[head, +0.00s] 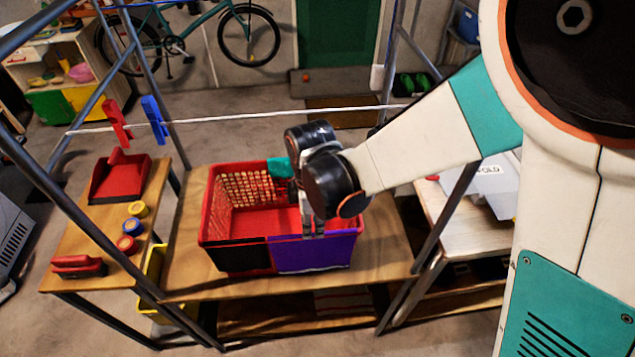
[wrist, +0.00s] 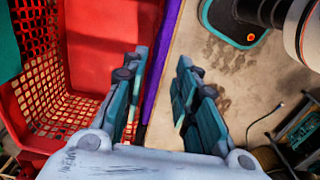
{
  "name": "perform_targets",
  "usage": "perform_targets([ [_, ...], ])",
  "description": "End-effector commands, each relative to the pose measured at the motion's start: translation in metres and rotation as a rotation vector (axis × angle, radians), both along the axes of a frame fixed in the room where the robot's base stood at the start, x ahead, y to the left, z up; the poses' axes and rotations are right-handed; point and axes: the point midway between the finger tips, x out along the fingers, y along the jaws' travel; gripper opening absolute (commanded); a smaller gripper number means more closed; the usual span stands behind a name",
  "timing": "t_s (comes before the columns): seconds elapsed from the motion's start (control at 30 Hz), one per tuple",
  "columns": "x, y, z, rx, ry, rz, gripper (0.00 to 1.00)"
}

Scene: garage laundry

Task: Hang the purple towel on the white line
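The purple towel (head: 312,254) is draped over the right part of the front wall of the red basket (head: 213,232). In the wrist view the towel (wrist: 164,75) shows as a narrow purple strip along the basket rim. My gripper (head: 313,228) is at the basket's front rim above the towel, pointing down. In the wrist view my gripper (wrist: 160,85) is open, one finger inside the basket and one outside, with the towel strip between them. The white line (head: 235,117) runs across behind the basket; my arm hides part of it.
A red clothespin (head: 118,124) and a blue one (head: 154,121) sit on the line's left part. Black cloth (head: 238,256) and teal cloth (head: 280,168) lie on the basket rim. Metal frame posts (head: 152,85) rise around the wooden table (head: 185,270). A side table (head: 75,230) stands left.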

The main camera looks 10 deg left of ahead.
Motion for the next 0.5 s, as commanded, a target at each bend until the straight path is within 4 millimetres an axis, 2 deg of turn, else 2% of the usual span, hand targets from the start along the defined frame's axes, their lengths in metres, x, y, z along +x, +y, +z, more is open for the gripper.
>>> perform_targets([
  [0.03, 0.000, 0.000, -0.009, 0.000, 0.000, 0.000, 0.28],
  [0.2, 0.000, 0.000, -0.029, 0.000, 0.000, -0.001, 0.28],
  [0.5, 0.000, 0.000, -0.055, 0.000, 0.000, -0.001, 0.28],
])
